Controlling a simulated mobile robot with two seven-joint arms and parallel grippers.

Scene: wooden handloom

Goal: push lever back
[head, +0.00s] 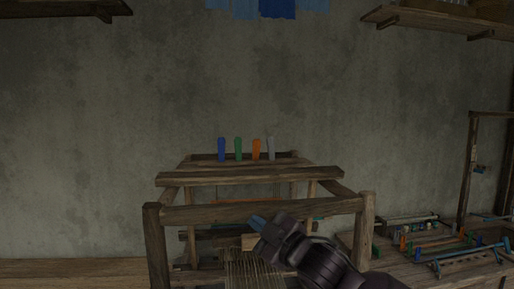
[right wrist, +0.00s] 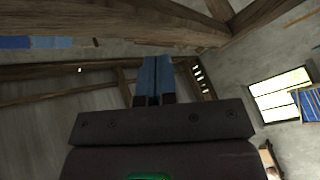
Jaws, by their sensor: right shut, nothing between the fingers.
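The wooden handloom (head: 250,212) stands in the middle of the head view. Several upright coloured handles, which may be levers, stand in a row on its back top bar: blue (head: 221,149), green (head: 238,149), orange (head: 256,149) and grey (head: 270,148). I cannot tell which lever the task means. My right gripper (head: 258,222) is in front of the loom's front beam, below and nearer than the handles, apart from them. Its blue fingers (right wrist: 155,78) are shut and empty in the right wrist view. My left gripper does not show.
A side table (head: 435,268) at right holds several small tools and coloured parts. Warp threads (head: 252,268) run below my right gripper. Wooden beams (right wrist: 130,25) cross above the fingers in the wrist view. Shelves (head: 440,22) hang high on the wall.

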